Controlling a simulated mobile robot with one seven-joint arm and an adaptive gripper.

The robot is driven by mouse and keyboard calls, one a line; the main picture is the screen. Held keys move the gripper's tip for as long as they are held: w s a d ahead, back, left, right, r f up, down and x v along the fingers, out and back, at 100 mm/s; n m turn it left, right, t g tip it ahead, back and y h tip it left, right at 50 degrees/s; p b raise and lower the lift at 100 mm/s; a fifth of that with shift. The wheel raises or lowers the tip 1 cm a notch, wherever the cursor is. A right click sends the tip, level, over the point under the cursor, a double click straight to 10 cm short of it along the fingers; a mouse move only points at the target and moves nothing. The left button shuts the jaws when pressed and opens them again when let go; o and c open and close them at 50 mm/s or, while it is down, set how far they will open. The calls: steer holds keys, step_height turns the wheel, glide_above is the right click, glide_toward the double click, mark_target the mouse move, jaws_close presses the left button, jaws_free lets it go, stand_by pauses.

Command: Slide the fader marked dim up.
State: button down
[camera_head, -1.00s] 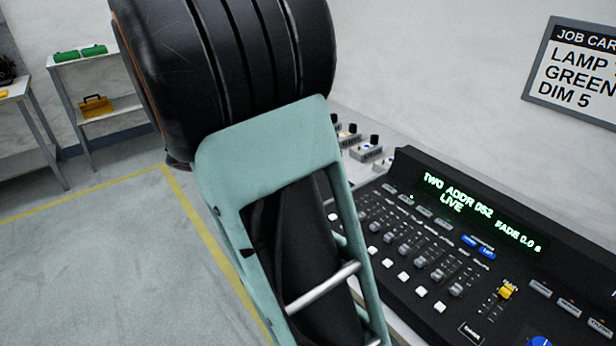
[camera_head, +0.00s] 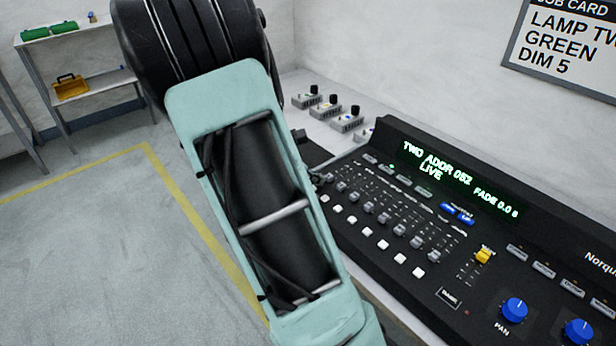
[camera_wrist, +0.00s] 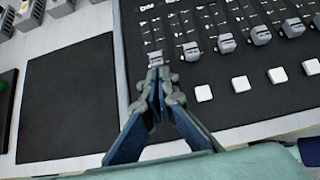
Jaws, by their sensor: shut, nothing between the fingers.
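The black lighting console (camera_head: 345,232) has a row of grey faders. In the wrist view, the leftmost fader (camera_wrist: 155,58) sits low in its slot on the console panel (camera_wrist: 185,75), with a small label that appears to read DIM above the slot. My gripper (camera_wrist: 159,76) is shut and empty. Its fingertips are just on the near side of that fader's cap; I cannot tell whether they touch it. In the head view my arm hides the fingertips.
White buttons (camera_wrist: 204,93) line the console's near edge. A flat dark pad (camera_wrist: 66,95) lies left of the console. Small grey switch boxes (camera_head: 347,121) stand behind. The lit display (camera_head: 455,185) reads TWO ADDR 052 LIVE. A job card (camera_head: 565,45) hangs on the wall.

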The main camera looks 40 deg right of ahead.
steer(key=shift+d+f, duration=0.2)
steer(key=d, duration=0.8)
steer(key=shift+w+d+p, duration=0.35)
steer(key=shift+d+p, duration=0.05)
